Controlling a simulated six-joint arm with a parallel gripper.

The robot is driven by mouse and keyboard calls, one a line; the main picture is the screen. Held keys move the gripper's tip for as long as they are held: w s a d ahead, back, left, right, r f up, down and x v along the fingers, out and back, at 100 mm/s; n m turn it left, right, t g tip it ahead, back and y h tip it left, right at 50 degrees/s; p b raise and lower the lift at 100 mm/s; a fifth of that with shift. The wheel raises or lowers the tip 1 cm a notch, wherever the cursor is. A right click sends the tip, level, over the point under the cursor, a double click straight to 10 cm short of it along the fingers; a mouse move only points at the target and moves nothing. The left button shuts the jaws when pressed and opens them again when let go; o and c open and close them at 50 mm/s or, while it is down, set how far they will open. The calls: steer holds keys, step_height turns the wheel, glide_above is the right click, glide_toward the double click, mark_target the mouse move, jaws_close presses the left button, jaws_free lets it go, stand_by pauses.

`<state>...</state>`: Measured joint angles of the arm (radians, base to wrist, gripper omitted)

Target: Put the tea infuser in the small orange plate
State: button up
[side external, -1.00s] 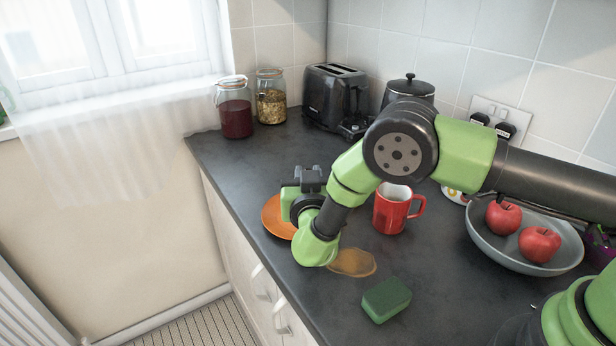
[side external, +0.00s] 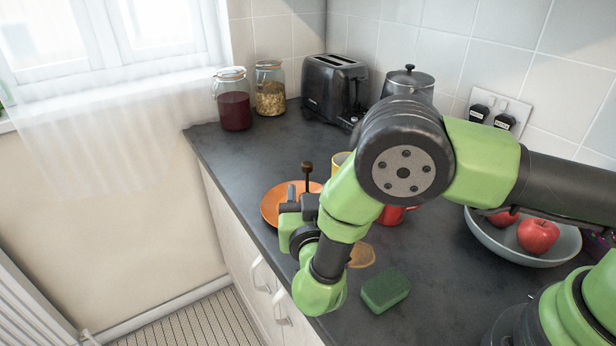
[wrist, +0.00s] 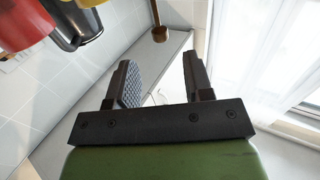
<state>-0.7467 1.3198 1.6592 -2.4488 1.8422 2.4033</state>
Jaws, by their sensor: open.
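The tea infuser (side external: 308,178) shows as a brown knob on a thin upright stem at the right part of the small orange plate (side external: 272,207). Its lower end is hidden behind my gripper, so I cannot tell whether it rests on the plate. In the wrist view the infuser's knob and stem (wrist: 159,33) appear at the top, beyond the fingertips and not between them. My gripper (side external: 299,200) is in front of the plate. In the wrist view my gripper (wrist: 160,75) is open and empty.
Behind my arm are a red mug (side external: 392,215) and a partly hidden yellow mug (side external: 340,160). A green sponge (side external: 385,290) lies by a brown spill (side external: 362,256). A bowl with apples (side external: 480,232) stands right. Jars (side external: 234,108), a toaster (side external: 333,88) and a kettle (side external: 408,82) stand at the back.

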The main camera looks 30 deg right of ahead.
steer(key=s+d+r+m+g, duration=0.3)
steer(key=s+d+r+g, duration=0.9)
steer(key=d+r+g, duration=0.2)
steer(key=s+a+r+n+t+y, duration=0.2)
steer(key=s+r+y, duration=0.1)
steer(key=s+y, duration=0.2)
steer(key=s+a+r+n+t+y, duration=0.1)
steer(key=s+r+n+t+y, duration=0.2)
steer(key=s+y, duration=0.3)
steer(key=shift+a+r+t, duration=0.3)
steer(key=shift+a+r, duration=0.1)
steer(key=shift+r, duration=0.4)
